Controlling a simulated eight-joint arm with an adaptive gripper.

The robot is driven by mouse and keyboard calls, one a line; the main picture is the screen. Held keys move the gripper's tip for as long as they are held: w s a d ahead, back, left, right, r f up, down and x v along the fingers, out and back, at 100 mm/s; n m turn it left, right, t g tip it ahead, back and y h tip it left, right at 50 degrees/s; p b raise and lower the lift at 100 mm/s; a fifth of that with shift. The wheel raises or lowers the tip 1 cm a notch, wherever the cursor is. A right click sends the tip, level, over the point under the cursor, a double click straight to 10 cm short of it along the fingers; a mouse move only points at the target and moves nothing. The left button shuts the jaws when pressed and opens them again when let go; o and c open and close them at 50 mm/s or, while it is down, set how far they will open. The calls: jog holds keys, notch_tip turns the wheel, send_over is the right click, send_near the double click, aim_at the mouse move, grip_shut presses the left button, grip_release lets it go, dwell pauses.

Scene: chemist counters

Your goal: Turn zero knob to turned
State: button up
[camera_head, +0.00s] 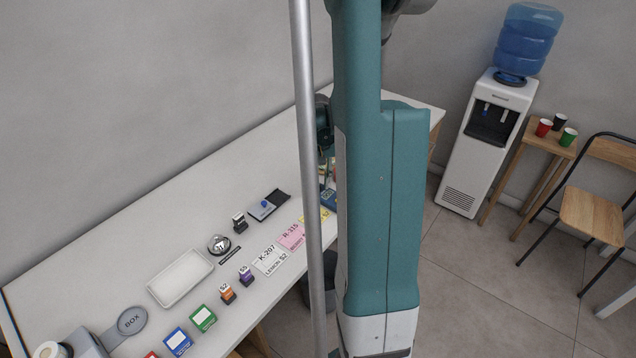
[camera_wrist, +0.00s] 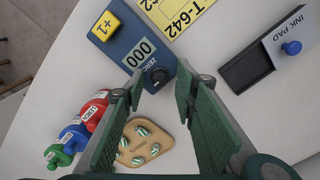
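The zero knob (camera_wrist: 158,76) is a small black knob on a blue counter box (camera_wrist: 128,38), beside a "ZERO" label, in the wrist view. The box also carries a "000" display (camera_wrist: 139,55) and a yellow "+1" button (camera_wrist: 103,26). My gripper (camera_wrist: 162,84) is open, with one green finger on each side of the knob in the picture. I cannot tell whether either finger touches it. In the head view a blue corner of the box (camera_head: 329,200) shows on the counter, and my own arm hides most of it.
An ink pad (camera_wrist: 247,67) with a blue-knobbed lid lies right of the box. A yellow T-642 card (camera_wrist: 182,18) lies beyond it. Red, blue and green capped bottles (camera_wrist: 88,120) and a wooden tray with striped pieces (camera_wrist: 141,143) sit to the left, near the counter edge.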

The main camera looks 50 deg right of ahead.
aim_at(316, 186)
jog(key=shift+r, duration=0.1)
notch_tip(316, 186, up, 12)
dwell(1.0)
dwell(0.5)
jog(key=w+a+r+n+t, duration=0.1)
jog(key=a+r, duration=0.2)
jog(key=a, duration=0.6)
jog(key=a+r+n+t+h, duration=0.1)
jog(key=a+r+n, duration=0.15)
jog(key=a, duration=0.55)
jog(key=w+a+r+n+t, duration=0.1)
jog(key=a+r, duration=0.3)
jog(key=a, duration=0.5)
jog(key=s+a+n+t, duration=0.2)
jog(key=s+a, duration=0.2)
jog(key=a, duration=0.6)
jog(key=s+a+n+t+y, duration=0.1)
jog(key=s+a, duration=0.4)
jog(key=a, duration=0.6)
jog(key=shift+r+n+t, duration=0.3)
jog(key=shift+n+t, duration=0.3)
jog(key=shift+n, duration=0.15)
